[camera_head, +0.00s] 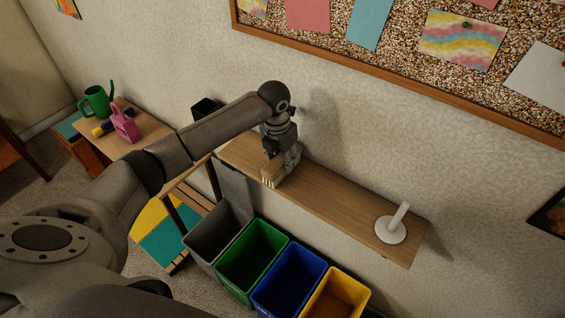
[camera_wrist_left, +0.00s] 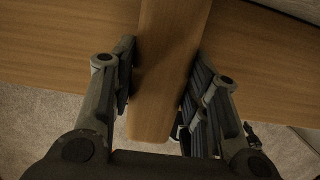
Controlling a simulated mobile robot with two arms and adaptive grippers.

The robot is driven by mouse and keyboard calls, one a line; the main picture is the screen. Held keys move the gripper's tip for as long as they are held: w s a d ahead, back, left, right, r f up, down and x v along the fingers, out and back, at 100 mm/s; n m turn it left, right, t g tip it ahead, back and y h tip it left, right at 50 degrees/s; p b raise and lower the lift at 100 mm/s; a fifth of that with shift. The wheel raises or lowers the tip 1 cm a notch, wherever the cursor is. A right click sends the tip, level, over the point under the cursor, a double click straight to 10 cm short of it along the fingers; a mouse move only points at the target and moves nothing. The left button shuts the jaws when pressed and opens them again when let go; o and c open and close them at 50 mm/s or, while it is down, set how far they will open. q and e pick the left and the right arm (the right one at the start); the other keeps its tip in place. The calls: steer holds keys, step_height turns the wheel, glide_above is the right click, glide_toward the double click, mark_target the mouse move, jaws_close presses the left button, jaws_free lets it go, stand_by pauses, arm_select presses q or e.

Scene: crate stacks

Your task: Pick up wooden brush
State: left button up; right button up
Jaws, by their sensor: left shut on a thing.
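The wooden brush (camera_head: 271,173) is at the left part of a narrow wooden shelf (camera_head: 335,207) on the wall. In the left wrist view the brush (camera_wrist_left: 165,70) is a long, light-brown wooden piece running between the fingers. My left gripper (camera_head: 281,166) reaches down over the shelf and is shut on the brush; in the left wrist view its fingers (camera_wrist_left: 158,88) stand on both sides of it. Pale bristles show at the brush's lower edge in the head view. I cannot tell whether the brush touches the shelf. My right gripper is not in view.
A white stand (camera_head: 391,228) is at the shelf's right end. Below are a grey bin (camera_head: 214,236), a green bin (camera_head: 250,258), a blue bin (camera_head: 289,281) and a yellow bin (camera_head: 335,297). A side table at left holds a green watering can (camera_head: 97,103) and a pink item (camera_head: 124,124).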

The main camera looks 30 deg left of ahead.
arm_select(q)
steer(key=shift+r, duration=0.1)
steer(key=shift+c, duration=0.3)
steer(key=shift+r, duration=0.4)
step_height(320, 180, up, 2)
steer(key=shift+r+b, duration=0.2)
steer(key=shift+b, duration=0.2)
steer(key=s+d+r+b, duration=0.3)
steer(key=s+d+r, duration=0.3)
steer(key=s+r, duration=0.3)
steer(key=s, duration=0.3)
steer(key=shift+s+r+b, duration=0.3)
steer(key=shift+r+b, duration=0.05)
